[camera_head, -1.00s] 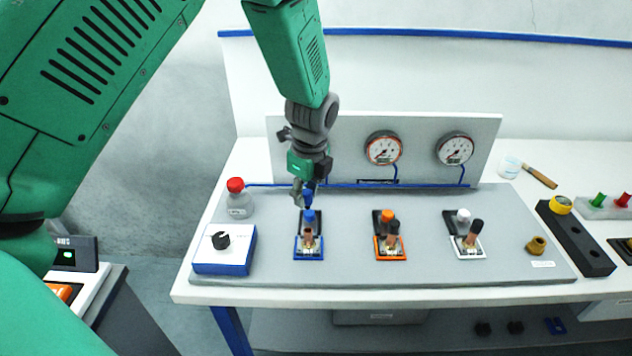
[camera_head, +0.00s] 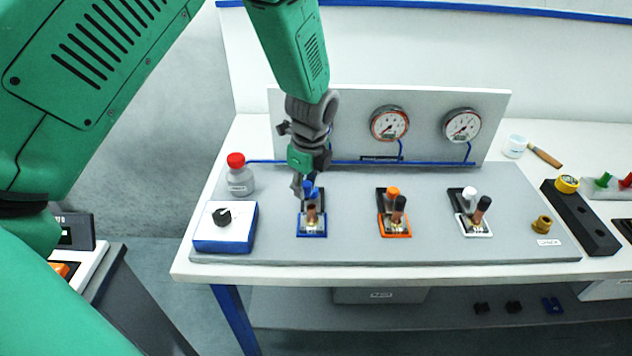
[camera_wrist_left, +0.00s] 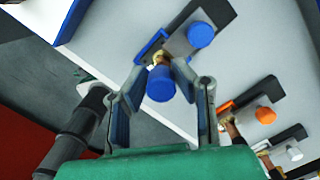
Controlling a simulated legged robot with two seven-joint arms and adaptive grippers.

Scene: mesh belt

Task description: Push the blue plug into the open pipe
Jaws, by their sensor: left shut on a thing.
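The blue plug (camera_wrist_left: 160,84) is between the two fingers of my left gripper (camera_wrist_left: 160,88) in the left wrist view, and the gripper is shut on it. In the head view my left gripper (camera_head: 305,188) is above and just behind the copper pipe (camera_head: 311,214) on the blue-edged base (camera_head: 312,234). A brass fitting (camera_wrist_left: 159,57) shows just past the plug in the wrist view; the plug hides most of the pipe there. I cannot tell whether plug and pipe touch. My right gripper is not in view.
Similar orange (camera_head: 395,228) and white (camera_head: 474,230) stations stand to the right. A blue-and-white box with a black dial (camera_head: 224,216) and a red-capped bottle (camera_head: 239,180) stand to the left. Two gauges (camera_head: 389,124) are on the panel behind.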

